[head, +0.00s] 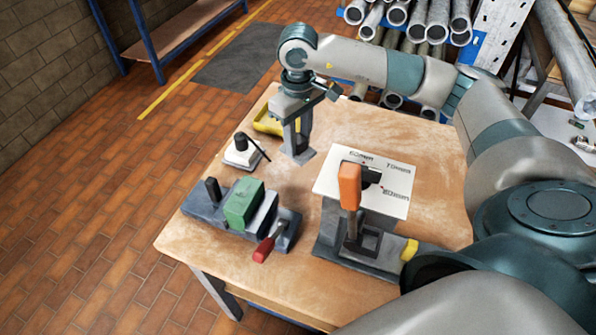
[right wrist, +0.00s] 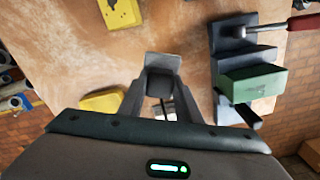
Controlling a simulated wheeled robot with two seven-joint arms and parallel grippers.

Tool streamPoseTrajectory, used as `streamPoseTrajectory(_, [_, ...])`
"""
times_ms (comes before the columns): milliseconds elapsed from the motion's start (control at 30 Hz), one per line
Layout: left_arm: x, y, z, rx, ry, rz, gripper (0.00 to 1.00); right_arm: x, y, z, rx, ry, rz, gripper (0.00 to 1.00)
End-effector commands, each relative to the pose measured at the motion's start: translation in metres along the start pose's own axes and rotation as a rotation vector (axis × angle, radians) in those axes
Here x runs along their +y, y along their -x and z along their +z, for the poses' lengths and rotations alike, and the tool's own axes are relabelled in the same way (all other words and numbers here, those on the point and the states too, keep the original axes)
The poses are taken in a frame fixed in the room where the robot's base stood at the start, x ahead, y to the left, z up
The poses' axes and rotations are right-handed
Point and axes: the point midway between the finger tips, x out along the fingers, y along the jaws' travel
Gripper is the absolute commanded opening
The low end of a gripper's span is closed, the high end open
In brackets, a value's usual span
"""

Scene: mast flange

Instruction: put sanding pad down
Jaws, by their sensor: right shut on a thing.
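My right gripper (head: 297,140) points down over the back left of the wooden table. It is shut on a grey block with a flat plate, which I take to be the sanding pad (head: 299,156). In the right wrist view the pad (right wrist: 163,62) sits between the two fingers (right wrist: 160,92), its plate showing beyond them. The plate is at or just above the tabletop; I cannot tell whether it touches. My left gripper is not in view.
A white-based tool with a black knob (head: 241,151) stands left of the pad, and a yellow item (head: 268,122) lies behind it.

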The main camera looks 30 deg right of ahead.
Motion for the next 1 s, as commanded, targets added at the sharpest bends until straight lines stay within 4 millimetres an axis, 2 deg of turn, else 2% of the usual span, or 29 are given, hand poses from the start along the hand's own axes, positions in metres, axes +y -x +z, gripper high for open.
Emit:
streamPoseTrajectory(400, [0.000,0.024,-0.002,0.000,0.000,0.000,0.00,0.000,-0.053,0.001,-0.003,-0.001,-0.001,0.06])
streamPoseTrajectory(800, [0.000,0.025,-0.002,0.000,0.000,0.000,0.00,0.000,-0.059,0.000,-0.001,-0.001,0.000,0.06])
streamPoseTrajectory(1000, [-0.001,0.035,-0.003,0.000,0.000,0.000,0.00,-0.001,-0.077,0.001,-0.005,-0.001,-0.001,0.06])
